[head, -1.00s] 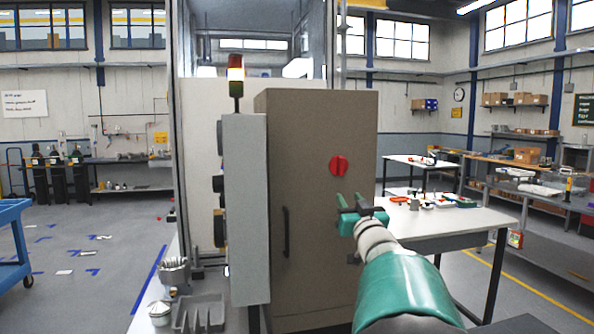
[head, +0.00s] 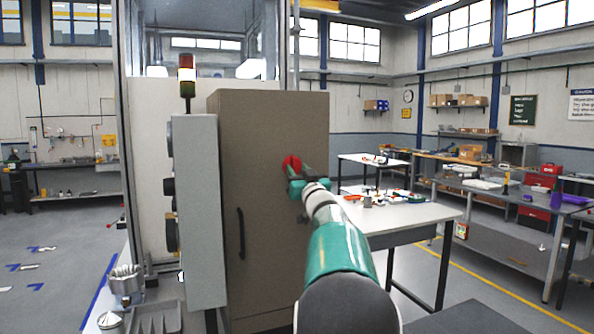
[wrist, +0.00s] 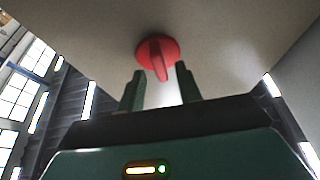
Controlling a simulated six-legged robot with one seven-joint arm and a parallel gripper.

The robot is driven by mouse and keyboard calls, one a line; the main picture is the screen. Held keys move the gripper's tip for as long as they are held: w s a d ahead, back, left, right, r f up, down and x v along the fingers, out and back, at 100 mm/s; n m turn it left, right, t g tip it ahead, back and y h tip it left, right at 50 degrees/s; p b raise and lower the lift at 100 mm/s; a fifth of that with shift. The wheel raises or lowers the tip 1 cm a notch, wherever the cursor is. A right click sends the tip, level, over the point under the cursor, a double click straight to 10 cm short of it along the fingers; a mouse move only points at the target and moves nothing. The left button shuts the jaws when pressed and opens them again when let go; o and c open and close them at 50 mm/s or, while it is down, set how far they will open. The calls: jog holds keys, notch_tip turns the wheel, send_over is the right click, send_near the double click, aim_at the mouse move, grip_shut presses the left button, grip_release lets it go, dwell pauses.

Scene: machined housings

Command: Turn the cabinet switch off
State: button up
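The cabinet (head: 262,220) is a tall brown-grey box with a dark vertical handle (head: 240,233) on its front. The red rotary switch (head: 291,163) is on the upper right of that front, partly hidden by my gripper in the head view. In the wrist view, the switch (wrist: 157,58) is a red disc with a raised bar, ahead of my fingertips. My gripper (wrist: 160,80) is open, its two dark fingers apart, one to each side of the bar's line. It also shows in the head view (head: 300,178), close to the switch. The fingers appear empty; contact cannot be told.
A grey control box (head: 198,215) and a signal light (head: 187,75) stand left of the cabinet. A white table (head: 400,215) with small parts is to the right. A tray (head: 155,318) and a cup lie at the lower left.

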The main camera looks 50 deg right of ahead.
jog(key=shift+w+d+r, duration=0.3)
jog(key=shift+w, duration=0.2)
grip_shut()
